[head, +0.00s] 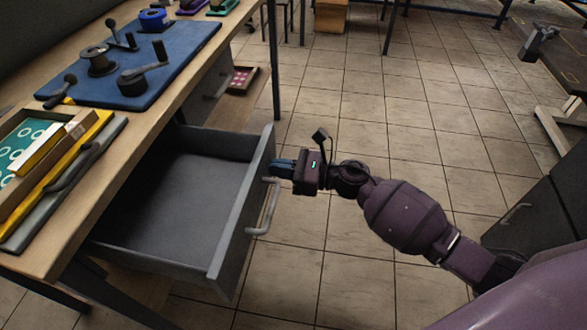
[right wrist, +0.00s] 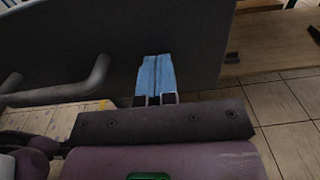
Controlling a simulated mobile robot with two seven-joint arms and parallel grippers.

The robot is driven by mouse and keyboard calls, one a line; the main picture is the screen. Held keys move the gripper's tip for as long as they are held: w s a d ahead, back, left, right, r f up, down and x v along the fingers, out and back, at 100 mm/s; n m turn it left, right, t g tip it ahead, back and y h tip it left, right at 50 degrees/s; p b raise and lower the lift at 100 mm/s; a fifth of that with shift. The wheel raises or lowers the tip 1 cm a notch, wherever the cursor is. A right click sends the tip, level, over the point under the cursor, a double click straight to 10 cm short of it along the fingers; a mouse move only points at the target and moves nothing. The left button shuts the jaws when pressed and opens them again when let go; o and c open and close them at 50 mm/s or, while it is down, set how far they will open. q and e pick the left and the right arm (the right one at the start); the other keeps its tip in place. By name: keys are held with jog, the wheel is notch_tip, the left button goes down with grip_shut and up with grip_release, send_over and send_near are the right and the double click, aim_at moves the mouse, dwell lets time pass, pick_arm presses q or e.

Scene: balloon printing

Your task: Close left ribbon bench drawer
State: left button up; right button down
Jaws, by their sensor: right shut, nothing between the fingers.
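The left ribbon bench drawer (head: 178,195) is grey and pulled well out from under the wooden bench; its inside looks empty. Its handle (head: 265,208) is a pale bar on the front panel. My right gripper (head: 276,168) is shut and empty, with its blue fingertips at the outer face of the drawer front, near the far end of the handle. In the right wrist view the closed blue fingers (right wrist: 155,76) lie against or just before the dark drawer front (right wrist: 200,40), and the handle (right wrist: 60,95) is to their left. My left gripper is not in view.
The bench top (head: 190,75) carries a blue mat (head: 150,60) with spools and a hand tool. A tray and yellow and grey bars lie at the near left. A second drawer (head: 215,85) sits farther along. Tiled floor (head: 380,120) right of the bench is open.

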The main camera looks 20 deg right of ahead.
aim_at(187, 164)
jog(key=b+x, duration=0.1)
jog(key=x, duration=1.1)
jog(key=b+x, duration=0.2)
jog(key=x, duration=1)
jog(key=shift+d+f, duration=0.1)
jog(key=shift+f, duration=0.15)
jog(key=shift+w+a+r+b, duration=0.15)
jog(key=shift+w+a+b, duration=0.1)
jog(key=shift+a+b, duration=0.1)
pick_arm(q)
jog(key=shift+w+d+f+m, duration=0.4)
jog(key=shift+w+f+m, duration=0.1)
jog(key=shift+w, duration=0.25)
pick_arm(e)
jog(key=shift+r, duration=0.1)
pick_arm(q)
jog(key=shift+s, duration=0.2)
pick_arm(e)
jog(key=shift+r, duration=0.25)
